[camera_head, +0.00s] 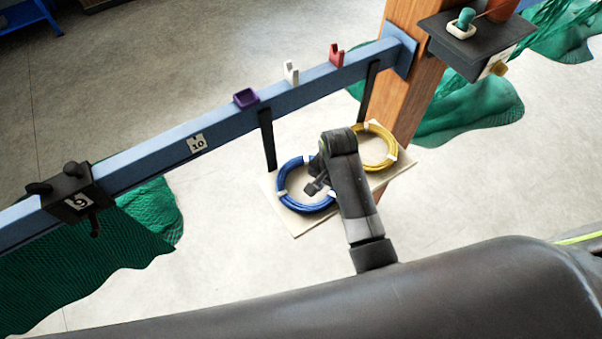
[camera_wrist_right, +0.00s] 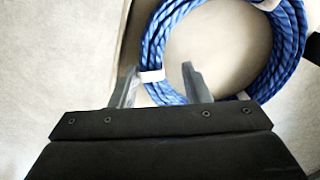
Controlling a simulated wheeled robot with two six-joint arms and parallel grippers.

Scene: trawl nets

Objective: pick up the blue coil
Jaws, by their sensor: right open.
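The blue coil (camera_head: 297,199) lies on a pale board (camera_head: 299,228) in the head view, with white ties around it. In the right wrist view the blue coil (camera_wrist_right: 296,50) fills the upper right. My right gripper (camera_head: 317,187) is over the coil in the head view, and my arm hides part of the coil's right side. In the right wrist view the right gripper (camera_wrist_right: 157,78) is open, its fingertips apart on either side of a white-tied stretch of the rope. I cannot tell whether they touch it. My left gripper is not in view.
A yellow coil (camera_head: 391,150) lies beside it on the same board. A blue rail (camera_head: 165,139) with purple, white and red holders runs above and behind, on black supports. A wooden post (camera_head: 411,98) with a dark shelf (camera_head: 474,46) stands right.

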